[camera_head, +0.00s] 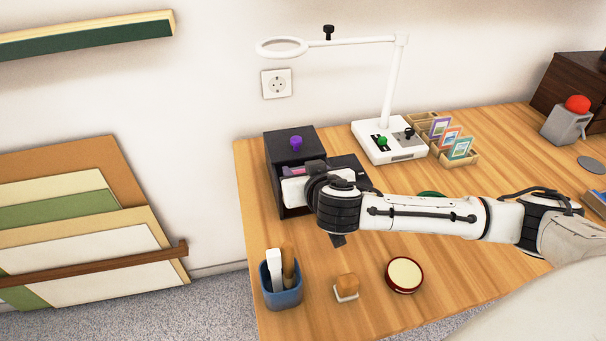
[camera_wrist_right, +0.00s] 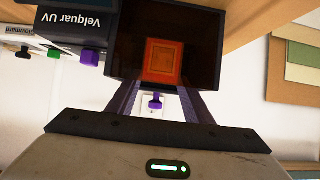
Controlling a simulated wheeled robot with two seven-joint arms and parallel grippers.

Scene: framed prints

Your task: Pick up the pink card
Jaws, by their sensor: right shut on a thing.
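My right gripper (camera_head: 292,172) reaches in at the open front of a dark box (camera_head: 290,152) with a purple knob on top. A strip of pink-purple shows there. In the right wrist view, the two purple-tinted fingers converge at a small square card (camera_wrist_right: 164,61), which looks orange-red against the dark interior of the box (camera_wrist_right: 209,50). I take it as the pink card. The gripper is shut on it; the exact contact at the fingertips is hard to see. My left gripper is not in view.
A white lamp stand (camera_head: 388,145) and a rack with several small framed cards (camera_head: 441,127) stand at the back. A blue cup (camera_head: 284,297), a small brush-like block (camera_head: 347,285) and a red-rimmed round tin (camera_head: 404,274) stand at the front. Boards lean at left (camera_head: 80,240).

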